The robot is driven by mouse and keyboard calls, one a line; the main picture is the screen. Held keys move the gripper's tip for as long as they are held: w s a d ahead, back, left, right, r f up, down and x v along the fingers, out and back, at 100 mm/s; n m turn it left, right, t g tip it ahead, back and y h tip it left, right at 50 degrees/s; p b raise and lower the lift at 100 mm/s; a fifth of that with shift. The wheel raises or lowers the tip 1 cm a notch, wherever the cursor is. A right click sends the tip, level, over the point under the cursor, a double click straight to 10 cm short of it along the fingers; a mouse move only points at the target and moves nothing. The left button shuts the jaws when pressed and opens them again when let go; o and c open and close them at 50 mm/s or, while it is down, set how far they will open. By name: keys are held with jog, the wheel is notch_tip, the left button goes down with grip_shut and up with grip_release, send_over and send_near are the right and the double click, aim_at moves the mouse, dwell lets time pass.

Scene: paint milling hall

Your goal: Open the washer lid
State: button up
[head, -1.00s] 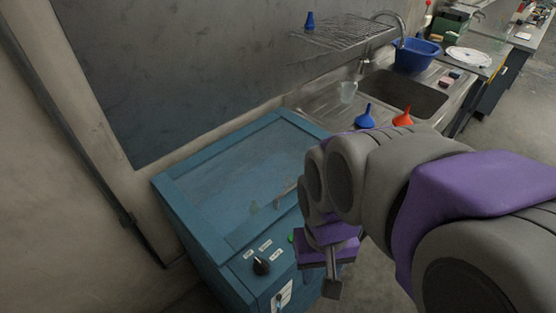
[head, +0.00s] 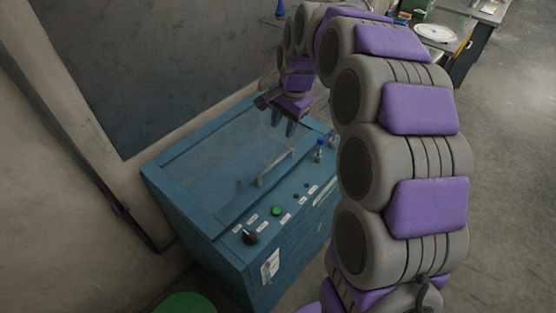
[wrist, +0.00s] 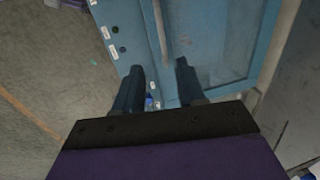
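The blue washer (head: 180,175) stands against the wall in the head view. Its lid (head: 215,150) lies flat and looks shut, with a see-through pane. A pale bar handle (head: 275,168) runs along the lid's front edge. It also shows in the wrist view (wrist: 160,28), ahead of the fingers and apart from them. My gripper (head: 283,124) is above the lid's far right part, beyond the handle, fingers pointing down. In the wrist view my gripper (wrist: 160,74) has its two fingers apart with nothing held between them. The handle's contact with the lid is hard to make out.
The front panel has a green button (head: 277,211), a black knob (head: 249,237) and several labels. A small blue-topped item (head: 319,147) stands at the panel's right end. A green round object (head: 185,304) is at the bottom. Floor at right (head: 510,180) is clear.

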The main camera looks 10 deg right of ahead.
aim_at(273, 163)
jog(key=w+f+b, duration=0.1)
jog(key=f, duration=0.4)
jog(key=w+a+f+b, duration=0.1)
jog(key=f, duration=0.5)
jog(key=a+f+b, duration=0.1)
jog(key=f, duration=0.5)
jog(key=shift+w+b, duration=0.4)
jog(key=shift+c, duration=0.4)
grip_shut()
